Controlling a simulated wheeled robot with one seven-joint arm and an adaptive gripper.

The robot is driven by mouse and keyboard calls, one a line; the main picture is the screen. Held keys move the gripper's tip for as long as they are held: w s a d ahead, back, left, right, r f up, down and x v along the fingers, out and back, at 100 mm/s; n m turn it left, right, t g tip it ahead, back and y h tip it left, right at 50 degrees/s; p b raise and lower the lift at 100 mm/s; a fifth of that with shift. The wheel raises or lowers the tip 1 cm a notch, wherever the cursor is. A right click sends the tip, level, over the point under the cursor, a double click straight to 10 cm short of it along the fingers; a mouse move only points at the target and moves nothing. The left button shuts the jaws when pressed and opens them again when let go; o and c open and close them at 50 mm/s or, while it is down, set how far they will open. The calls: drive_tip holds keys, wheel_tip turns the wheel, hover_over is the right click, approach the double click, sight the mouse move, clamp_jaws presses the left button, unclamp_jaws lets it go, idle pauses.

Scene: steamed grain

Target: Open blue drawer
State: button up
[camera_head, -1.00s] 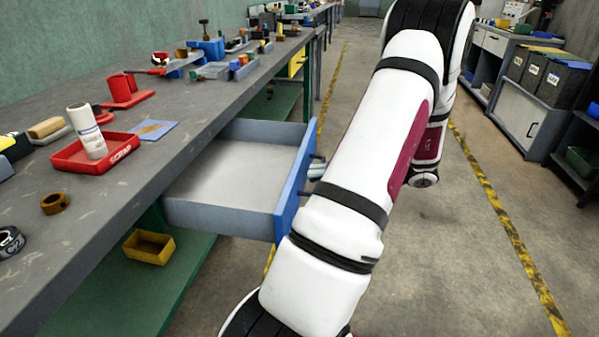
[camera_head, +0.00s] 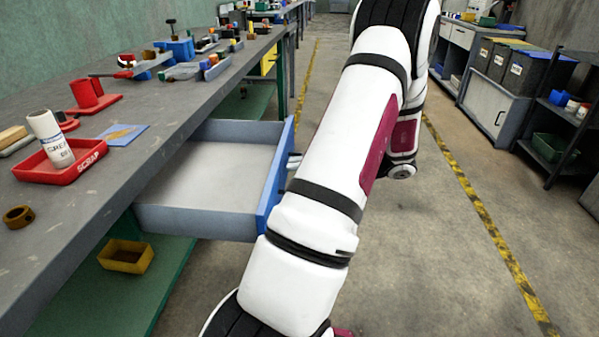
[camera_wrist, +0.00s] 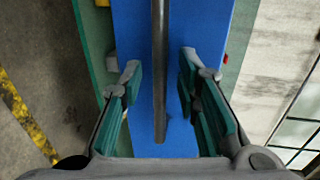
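The blue drawer (camera_head: 272,190) is pulled well out from under the workbench in the head view. Its inside is pale and empty where it shows. In the wrist view its blue front (camera_wrist: 205,28) fills the middle, with the dark bar handle (camera_wrist: 160,60) running upright in the picture. My gripper (camera_wrist: 159,82) is open, with one finger on each side of the bar and a visible gap to it on both sides. In the head view my arm hides most of the gripper and the handle.
The grey workbench (camera_head: 60,240) holds a red scrap tray (camera_head: 90,165) with a white bottle (camera_head: 52,138). A yellow bin (camera_head: 126,256) sits on the green lower shelf (camera_head: 105,305). Open floor (camera_head: 430,270) lies to the right of my arm, with cabinets beyond.

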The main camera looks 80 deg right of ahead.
drive_tip(key=a+v, duration=0.1)
drive_tip(key=v, duration=1)
drive_tip(key=shift+s+d, duration=0.35)
drive_tip(key=shift+d, duration=0.2)
drive_tip(key=shift+s+r, duration=0.1)
